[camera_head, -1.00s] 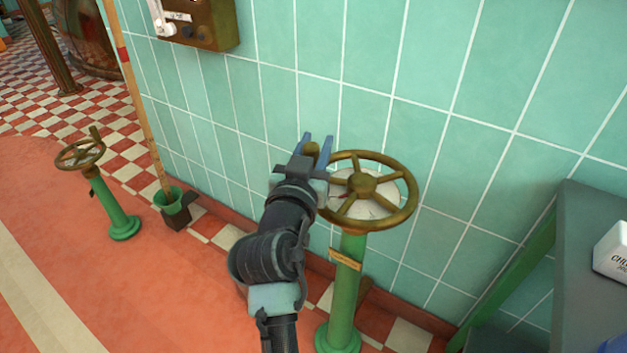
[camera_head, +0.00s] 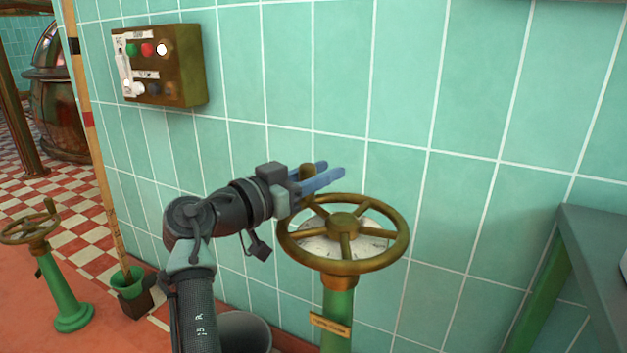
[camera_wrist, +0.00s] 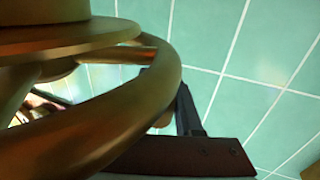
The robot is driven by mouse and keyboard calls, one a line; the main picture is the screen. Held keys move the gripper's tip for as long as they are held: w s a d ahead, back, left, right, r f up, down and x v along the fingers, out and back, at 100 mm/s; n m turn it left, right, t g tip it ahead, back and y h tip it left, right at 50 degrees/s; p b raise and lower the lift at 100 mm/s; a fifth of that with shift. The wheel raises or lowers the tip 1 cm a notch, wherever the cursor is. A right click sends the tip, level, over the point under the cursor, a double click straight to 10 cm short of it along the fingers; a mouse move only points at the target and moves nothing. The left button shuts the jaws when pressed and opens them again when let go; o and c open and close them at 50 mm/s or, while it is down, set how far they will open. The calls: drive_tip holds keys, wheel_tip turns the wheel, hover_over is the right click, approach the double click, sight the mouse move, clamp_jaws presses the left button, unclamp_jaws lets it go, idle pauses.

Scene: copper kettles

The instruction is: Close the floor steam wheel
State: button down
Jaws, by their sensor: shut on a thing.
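A brass handwheel (camera_head: 343,224) with spokes and a pale dial beneath it stands on a green post (camera_head: 338,310). The post bears a small tag, too small to read. An upright brass knob (camera_head: 306,173) rises from the wheel's far left rim. My gripper (camera_head: 328,175) reaches in from the left with its blue fingers pointing right, and is shut on this knob, which the fingers partly hide. In the wrist view, the wheel rim (camera_wrist: 150,95) fills the left and a dark finger (camera_wrist: 187,112) shows beyond it.
A second brass wheel (camera_head: 30,228) on a green post stands at the far left. A control box (camera_head: 160,65) hangs on the tiled wall. A green cup-like holder (camera_head: 127,282) with a pole stands between. A grey table (camera_head: 600,235) is at the right.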

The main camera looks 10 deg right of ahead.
drive_tip(key=shift+s+d+f+g, duration=0.15)
drive_tip(key=shift+d+g, duration=0.15)
drive_tip(key=shift+d, duration=0.8)
drive_tip(key=c, duration=0.6)
unclamp_jaws()
drive_tip(key=shift+s+d, duration=0.15)
drive_tip(key=shift+a, duration=0.3)
drive_tip(key=shift+a+p, duration=0.3)
drive_tip(key=p+v, duration=0.5)
drive_tip(key=v, duration=0.7)
drive_tip(key=shift+s, duration=0.15)
